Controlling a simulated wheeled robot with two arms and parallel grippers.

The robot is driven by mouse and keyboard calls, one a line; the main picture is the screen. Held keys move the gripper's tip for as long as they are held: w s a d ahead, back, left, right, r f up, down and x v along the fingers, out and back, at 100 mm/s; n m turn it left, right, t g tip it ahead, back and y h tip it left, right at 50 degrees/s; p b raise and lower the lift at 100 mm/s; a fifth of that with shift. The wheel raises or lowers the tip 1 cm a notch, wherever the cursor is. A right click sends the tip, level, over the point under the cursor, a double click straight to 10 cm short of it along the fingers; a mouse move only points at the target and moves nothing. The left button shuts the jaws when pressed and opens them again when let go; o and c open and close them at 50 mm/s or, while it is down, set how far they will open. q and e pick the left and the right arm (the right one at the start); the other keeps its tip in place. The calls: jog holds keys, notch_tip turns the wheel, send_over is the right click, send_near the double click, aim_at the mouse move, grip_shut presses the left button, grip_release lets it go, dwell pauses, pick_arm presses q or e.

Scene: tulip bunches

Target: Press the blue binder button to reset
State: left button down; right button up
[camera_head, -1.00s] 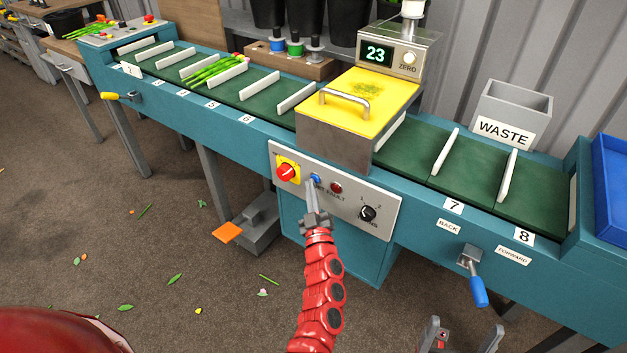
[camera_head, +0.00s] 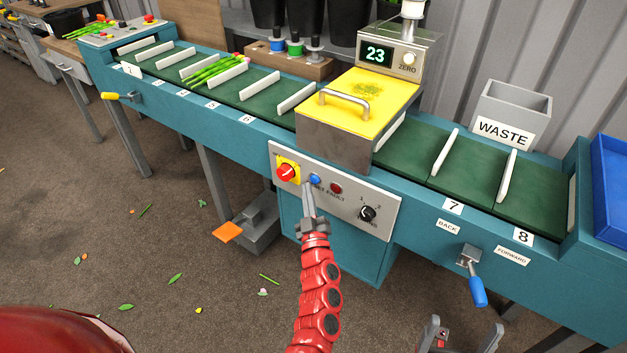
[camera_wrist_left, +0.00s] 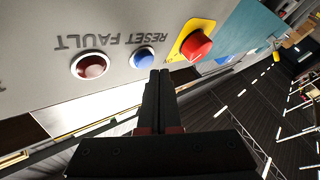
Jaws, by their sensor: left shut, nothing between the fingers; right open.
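The blue button (camera_head: 315,178) sits on the grey control panel (camera_head: 384,232), between the red knob on its yellow plate and the red fault light. In the left wrist view the blue button (camera_wrist_left: 142,58) shows upside down beside the word RESET. My left gripper (camera_head: 308,187) is shut and empty. Its tips are just below the blue button in the head view, and in the wrist view (camera_wrist_left: 159,74) they lie close to it with the button face uncovered. Whether they touch the panel I cannot tell. My right gripper (camera_head: 461,336) is open and empty at the bottom edge.
The red knob (camera_head: 287,172) and red fault light (camera_head: 336,188) flank the button. A black dial (camera_head: 367,213) is further right. A blue-handled lever (camera_head: 477,290) hangs near my right gripper. The yellow-lidded binder (camera_head: 375,105) stands above the panel.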

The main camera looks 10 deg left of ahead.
pick_arm(q)
jog(key=shift+s+a+p, duration=0.15)
jog(key=shift+s+a, duration=0.15)
jog(key=shift+s, duration=0.5)
jog(key=shift+s+a+p, duration=0.1)
jog(key=shift+s+a, duration=0.15)
jog(key=shift+s, duration=0.5)
jog(key=shift+s+a+p, duration=0.15)
jog(key=shift+s+a, duration=0.15)
jog(key=shift+s, duration=0.5)
